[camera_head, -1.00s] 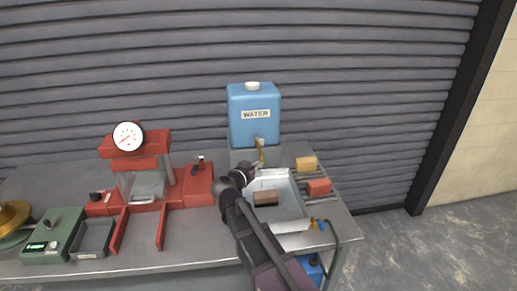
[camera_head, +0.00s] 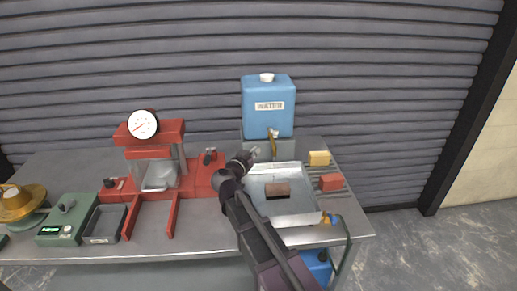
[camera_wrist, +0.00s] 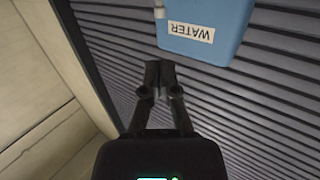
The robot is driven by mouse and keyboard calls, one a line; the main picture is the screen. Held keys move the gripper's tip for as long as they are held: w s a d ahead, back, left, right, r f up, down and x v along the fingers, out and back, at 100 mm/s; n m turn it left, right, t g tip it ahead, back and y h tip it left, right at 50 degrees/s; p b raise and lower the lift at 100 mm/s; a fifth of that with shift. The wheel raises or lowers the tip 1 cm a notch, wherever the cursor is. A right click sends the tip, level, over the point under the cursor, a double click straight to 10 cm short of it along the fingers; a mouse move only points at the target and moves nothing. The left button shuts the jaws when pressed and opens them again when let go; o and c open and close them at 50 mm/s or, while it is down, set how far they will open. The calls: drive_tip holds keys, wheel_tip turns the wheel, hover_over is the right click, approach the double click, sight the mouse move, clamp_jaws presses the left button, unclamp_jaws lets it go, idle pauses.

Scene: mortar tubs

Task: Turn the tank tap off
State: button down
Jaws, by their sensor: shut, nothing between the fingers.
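The blue water tank (camera_head: 268,90) stands on a grey stand at the back of the bench, with a white WATER label. Its tap (camera_head: 274,133) is at the tank's lower front, with a brass-coloured part hanging down from it. My gripper (camera_head: 254,152) is just left of and below the tap in the head view, apart from it as far as I can tell. In the wrist view my gripper (camera_wrist: 159,68) is shut with nothing in it, and the tank (camera_wrist: 218,50) shows upside down beyond the fingertips.
A metal tray (camera_head: 302,205) with a brown block (camera_head: 277,191) lies below the tap. Yellow (camera_head: 319,158) and red (camera_head: 331,182) blocks lie to its right. A red press with a dial (camera_head: 144,124) stands left of my arm. A hose curves at the bench's right edge.

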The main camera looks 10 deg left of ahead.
sight(275, 133)
drive_tip(key=x, duration=1.3)
drive_tip(key=shift+b, duration=0.35)
drive_tip(key=shift+a, duration=0.15)
drive_tip(key=shift+y, duration=0.3)
